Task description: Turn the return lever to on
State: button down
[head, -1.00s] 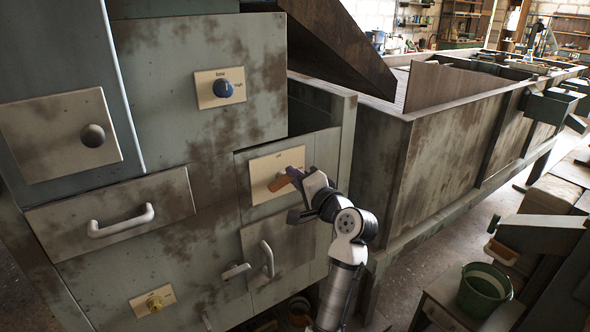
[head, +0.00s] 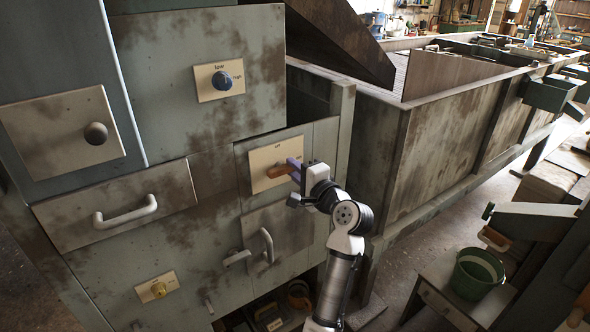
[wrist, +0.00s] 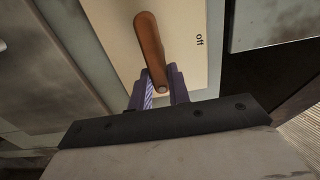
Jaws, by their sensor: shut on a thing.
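The return lever is an orange-brown handle (head: 279,171) on a cream plate (head: 258,158) set in the grey-green machine front. In the wrist view the lever (wrist: 149,40) runs down the picture, and the plate (wrist: 190,14) carries the word "off" to its right. My gripper (head: 294,170) is at the lever's free right end in the head view. In the wrist view the purple fingers of my gripper (wrist: 159,90) are on either side of the lever's end, shut on it. An "on" mark cannot be made out.
A drawer with a pale handle (head: 125,214) is at left, and a small door with a curved handle (head: 267,245) is below the lever. The long metal trough (head: 440,135) stands to the right.

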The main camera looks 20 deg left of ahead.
jog(key=c, duration=1.3)
grip_release()
jog(key=b+v, duration=0.3)
jog(key=v, duration=1.1)
jog(key=shift+a, duration=0.1)
